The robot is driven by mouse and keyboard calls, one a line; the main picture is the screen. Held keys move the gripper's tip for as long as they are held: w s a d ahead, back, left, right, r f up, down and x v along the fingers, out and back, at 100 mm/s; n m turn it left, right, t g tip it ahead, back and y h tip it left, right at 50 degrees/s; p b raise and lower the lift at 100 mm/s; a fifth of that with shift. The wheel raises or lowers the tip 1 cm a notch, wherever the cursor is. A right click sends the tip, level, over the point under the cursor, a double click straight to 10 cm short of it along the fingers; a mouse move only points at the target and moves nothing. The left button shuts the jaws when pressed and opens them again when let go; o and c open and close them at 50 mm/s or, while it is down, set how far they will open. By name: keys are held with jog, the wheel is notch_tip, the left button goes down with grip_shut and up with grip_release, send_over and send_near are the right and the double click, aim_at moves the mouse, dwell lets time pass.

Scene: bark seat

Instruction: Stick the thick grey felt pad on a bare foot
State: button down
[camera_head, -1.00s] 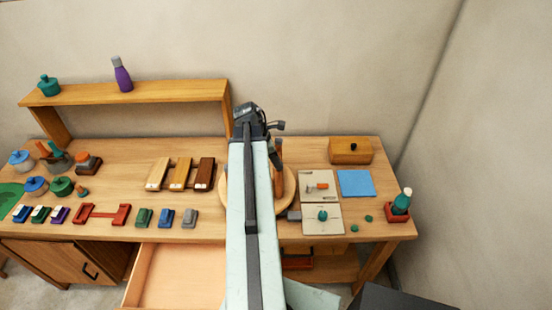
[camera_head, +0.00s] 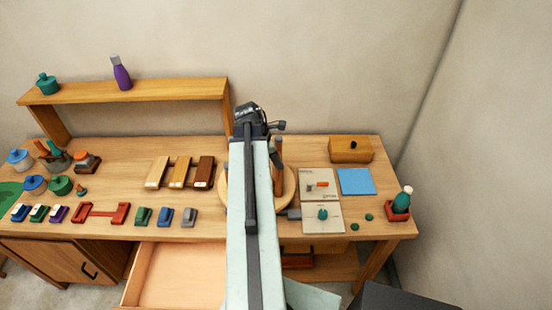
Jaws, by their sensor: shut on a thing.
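The round wooden seat (camera_head: 287,199) lies on the bench, mostly hidden behind my arm. One brown leg (camera_head: 278,170) stands up from it, just right of my arm; any other legs are hidden. My gripper (camera_head: 277,126) is small and dark at the far end of the arm, close to the top of that leg. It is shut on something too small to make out. I cannot tell whether this touches the leg's foot. I cannot pick out the thick grey felt pad for certain.
Two pale cards (camera_head: 323,219) with small parts lie right of the seat, beside a blue square (camera_head: 355,182) and a wooden box (camera_head: 350,149). Three wooden blocks (camera_head: 180,173) stand to the left. A shelf (camera_head: 130,90) rises behind. An open drawer (camera_head: 175,275) juts out in front.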

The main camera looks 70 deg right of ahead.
jog(key=shift+f+b, duration=0.3)
jog(key=c, duration=1)
grip_release()
jog(key=o, duration=0.3)
jog(key=shift+s, duration=0.1)
jog(key=shift+r, duration=0.1)
notch_tip(320, 180, up, 7)
jog(key=p, duration=0.7)
jog(key=shift+s, duration=0.1)
